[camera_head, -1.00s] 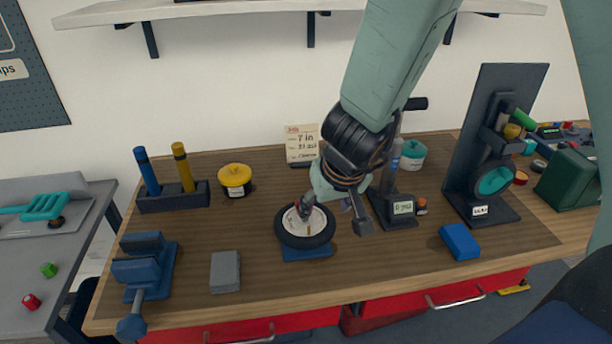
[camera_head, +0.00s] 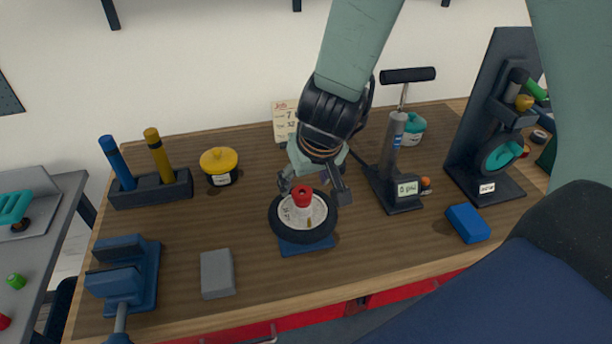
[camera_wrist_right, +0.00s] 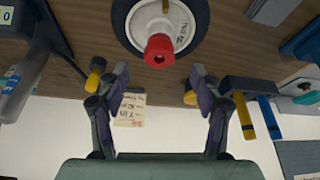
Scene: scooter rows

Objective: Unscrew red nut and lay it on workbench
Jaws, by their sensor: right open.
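The red nut (camera_head: 301,196) sits on the hub of a small black-tyred wheel (camera_head: 286,233), which lies on a blue stand (camera_head: 306,247) on the wooden workbench (camera_head: 262,268). My right gripper (camera_head: 313,190) hangs over the back of the wheel, close to the nut. In the right wrist view the red nut (camera_wrist_right: 160,50) shows beyond the open, empty fingers (camera_wrist_right: 160,88), roughly centred between them. I cannot tell whether a finger touches the wheel. My left gripper is not in view.
A pump with a gauge (camera_head: 405,188) stands right of the wheel. A blue block (camera_head: 467,223) lies at right, a grey block (camera_head: 217,273) at left front.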

